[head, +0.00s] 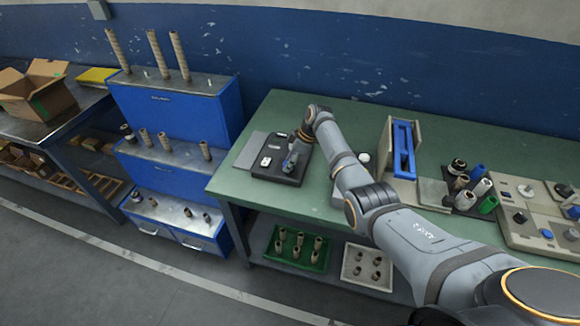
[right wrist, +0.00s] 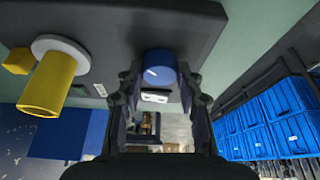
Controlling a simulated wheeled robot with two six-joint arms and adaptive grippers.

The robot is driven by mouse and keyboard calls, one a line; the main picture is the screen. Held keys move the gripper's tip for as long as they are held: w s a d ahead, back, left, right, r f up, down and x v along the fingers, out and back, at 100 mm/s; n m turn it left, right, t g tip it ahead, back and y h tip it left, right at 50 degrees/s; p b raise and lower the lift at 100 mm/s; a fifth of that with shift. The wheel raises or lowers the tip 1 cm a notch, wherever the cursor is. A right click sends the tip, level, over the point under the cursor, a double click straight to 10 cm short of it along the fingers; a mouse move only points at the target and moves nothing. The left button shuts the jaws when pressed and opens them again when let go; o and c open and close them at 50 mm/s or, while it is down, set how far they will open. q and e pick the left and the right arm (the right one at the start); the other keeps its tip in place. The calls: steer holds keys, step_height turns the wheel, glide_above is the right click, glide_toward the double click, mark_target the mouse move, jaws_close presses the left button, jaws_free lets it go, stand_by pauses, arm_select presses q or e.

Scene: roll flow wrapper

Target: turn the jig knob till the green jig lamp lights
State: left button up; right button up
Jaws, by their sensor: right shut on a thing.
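The jig is a dark, flat box (head: 271,173) on the green bench, below my right arm in the head view. In the right wrist view its dark face (right wrist: 115,25) carries a blue knob (right wrist: 160,68) with a short white mark. My right gripper (right wrist: 160,80) is shut on this knob, one finger on either side; in the head view it points down at the jig (head: 292,161). A white plate (right wrist: 154,97) shows below the knob. I cannot make out a lit green lamp in either view. My left gripper is out of view.
On the jig, a yellow cylinder (right wrist: 56,83) on a white disc stands left of the knob in the wrist view. Along the bench are a blue-and-beige fixture (head: 402,150), several bottles and rolls (head: 461,183) and a control panel (head: 530,212). A blue rack (head: 175,110) stands left.

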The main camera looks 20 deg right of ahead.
steer(key=n+b, duration=0.1)
steer(key=n+g+b, duration=0.1)
steer(key=b, duration=0.1)
steer(key=shift+w+f+n+b, duration=0.15)
steer(key=shift+f+n+b, duration=0.15)
steer(key=shift+n, duration=0.1)
steer(key=shift+r+n+y+b, duration=0.3)
steer(key=shift+n+b, duration=0.3)
steer(key=shift+b, duration=0.25)
steer(key=shift+g, duration=0.3)
steer(key=o, duration=1.2)
steer(key=shift+c, duration=0.2)
steer(key=shift+d+r, duration=0.1)
steer(key=v, duration=1.1)
steer(key=shift+r, duration=0.4)
